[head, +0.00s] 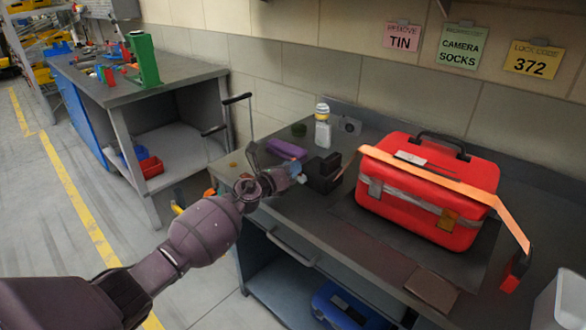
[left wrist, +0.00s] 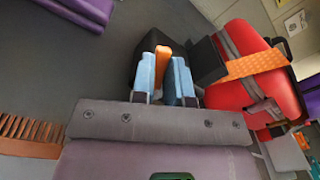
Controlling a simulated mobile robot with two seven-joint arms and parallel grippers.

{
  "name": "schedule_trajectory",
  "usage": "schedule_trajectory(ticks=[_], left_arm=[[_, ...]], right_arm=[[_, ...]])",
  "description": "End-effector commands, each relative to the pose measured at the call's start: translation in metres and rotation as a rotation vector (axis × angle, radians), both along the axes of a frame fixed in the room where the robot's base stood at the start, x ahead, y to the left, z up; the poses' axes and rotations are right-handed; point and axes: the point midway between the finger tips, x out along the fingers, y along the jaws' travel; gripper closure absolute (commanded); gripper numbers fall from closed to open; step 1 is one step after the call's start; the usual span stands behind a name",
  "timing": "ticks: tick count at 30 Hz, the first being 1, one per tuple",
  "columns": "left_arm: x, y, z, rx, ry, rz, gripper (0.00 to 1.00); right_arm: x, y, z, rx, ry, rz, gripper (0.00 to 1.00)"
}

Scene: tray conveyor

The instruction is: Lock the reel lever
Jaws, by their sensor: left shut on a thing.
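The reel (head: 322,173) is a dark block on the workbench, left of the red case (head: 425,190). It also shows as a black box in the left wrist view (left wrist: 147,68). An orange lever (left wrist: 161,62) stands at the reel, between the light blue fingertips of my left gripper (left wrist: 163,80). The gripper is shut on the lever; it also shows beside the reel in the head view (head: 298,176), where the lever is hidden. An orange strap (head: 450,184) lies across the red case and hangs over its right side. My right gripper is not in view.
A purple item (head: 287,149), a white bottle (head: 323,128) and a grey item (head: 349,126) stand behind the reel. A brown pad (head: 432,289) lies near the front edge. Wall notes read tin, camera, socks and lock code 372 (head: 535,60).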

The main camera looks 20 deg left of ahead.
Motion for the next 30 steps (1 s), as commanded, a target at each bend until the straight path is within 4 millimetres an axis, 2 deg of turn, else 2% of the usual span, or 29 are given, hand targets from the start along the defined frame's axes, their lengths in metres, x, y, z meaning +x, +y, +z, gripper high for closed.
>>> schedule_trajectory(ticks=[17,18,23,30], left_arm=[[0.0001,0.0013,-0.0025,-0.038,0.016,0.000,1.00],[0.0001,0.0013,-0.0025,-0.039,0.016,0.000,0.84],[0.0003,0.0013,-0.0022,-0.037,0.016,0.000,0.60],[0.0004,0.0013,-0.0014,-0.035,0.014,0.000,0.60]], right_arm=[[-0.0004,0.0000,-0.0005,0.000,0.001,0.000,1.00],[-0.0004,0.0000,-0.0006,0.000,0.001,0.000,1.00],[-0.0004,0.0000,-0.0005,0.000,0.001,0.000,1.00],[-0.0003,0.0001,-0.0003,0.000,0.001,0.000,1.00]])
